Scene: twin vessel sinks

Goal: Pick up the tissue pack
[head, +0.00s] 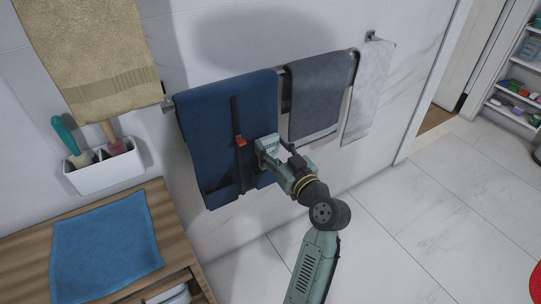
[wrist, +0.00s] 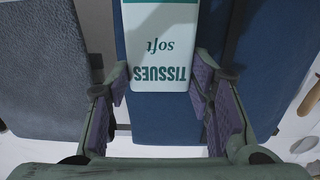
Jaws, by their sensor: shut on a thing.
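The tissue pack (wrist: 160,45) is white with a green band and the words "TISSUES soft", upside down in the wrist view. My gripper (wrist: 163,92) has a purple-padded finger at each side of the pack's near end and is shut on it. In the head view my gripper (head: 270,151) is at the right part of the hanging blue cloth (head: 205,130). A white bit of the pack (head: 269,141) shows at the fingers; the rest is hidden there. I cannot tell whether the pack touches the blue cloth behind it.
The blue cloth, with a black strap and red clip (head: 240,141), hangs on a wall rail (head: 168,104) beside a grey towel (head: 318,95) and a pale towel (head: 368,90). A wooden counter (head: 30,262) with a blue cloth stands lower left.

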